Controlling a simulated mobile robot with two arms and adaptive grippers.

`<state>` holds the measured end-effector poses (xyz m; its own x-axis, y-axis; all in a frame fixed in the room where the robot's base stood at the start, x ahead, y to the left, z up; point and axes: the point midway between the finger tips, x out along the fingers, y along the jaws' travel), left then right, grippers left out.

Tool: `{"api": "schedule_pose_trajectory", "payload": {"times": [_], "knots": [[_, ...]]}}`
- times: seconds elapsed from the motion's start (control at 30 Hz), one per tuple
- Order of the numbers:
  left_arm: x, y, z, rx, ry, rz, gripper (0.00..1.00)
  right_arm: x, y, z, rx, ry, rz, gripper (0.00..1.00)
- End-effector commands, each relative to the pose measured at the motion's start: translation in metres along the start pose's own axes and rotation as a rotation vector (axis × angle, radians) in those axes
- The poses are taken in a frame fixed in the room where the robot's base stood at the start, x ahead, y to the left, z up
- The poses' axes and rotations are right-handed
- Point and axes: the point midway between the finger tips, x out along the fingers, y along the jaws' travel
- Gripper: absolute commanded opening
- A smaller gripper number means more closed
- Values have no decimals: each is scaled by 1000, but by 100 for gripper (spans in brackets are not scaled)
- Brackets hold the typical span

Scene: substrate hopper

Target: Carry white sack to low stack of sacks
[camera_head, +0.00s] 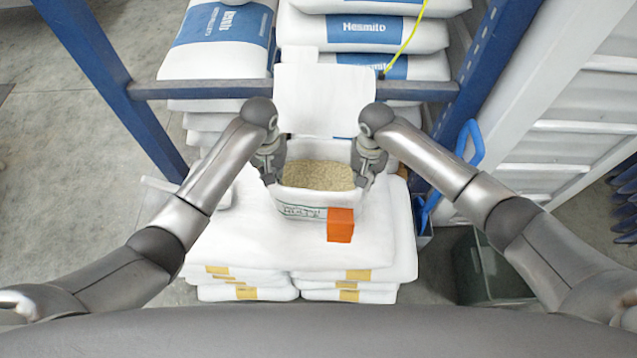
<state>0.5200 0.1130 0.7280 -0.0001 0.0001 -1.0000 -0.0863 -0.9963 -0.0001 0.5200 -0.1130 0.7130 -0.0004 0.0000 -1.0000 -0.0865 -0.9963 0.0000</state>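The white sack (300,204) is open at the top, with tan granules (318,176) inside. Its front bears green lettering and an orange square (340,225). My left gripper (271,165) is at its left upper edge, and my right gripper (368,168) is at its right upper edge. Both appear shut on the sack's sides, though the fingertips are partly hidden. The low stack of sacks (240,245), white with yellow labels, lies directly below. I cannot tell whether the sack touches the stack.
Blue frame posts (110,70) and a crossbar (200,89) stand behind the sack. Beyond are taller stacks of blue-and-white sacks (380,36). A blue handle (470,142) and a dark green bin (486,268) are at right. Grey floor (70,170) is clear at left.

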Motion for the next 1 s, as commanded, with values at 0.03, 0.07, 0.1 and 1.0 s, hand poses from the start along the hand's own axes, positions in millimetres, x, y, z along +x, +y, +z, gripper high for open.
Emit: {"api": "schedule_pose_trajectory", "payload": {"times": [0.03,0.07,0.1,1.0], "knots": [[0,0,0,0,0,0,0,0,0,0,0,0,0,0],[0,0,0,0,0,0,0,0,0,0,0,0,0,0],[0,0,0,0,0,0,0,0,0,0,0,0,0,0],[-16,0,-1,-1,3,0,0,-16,0,-2,0,4,-2,0]]}}
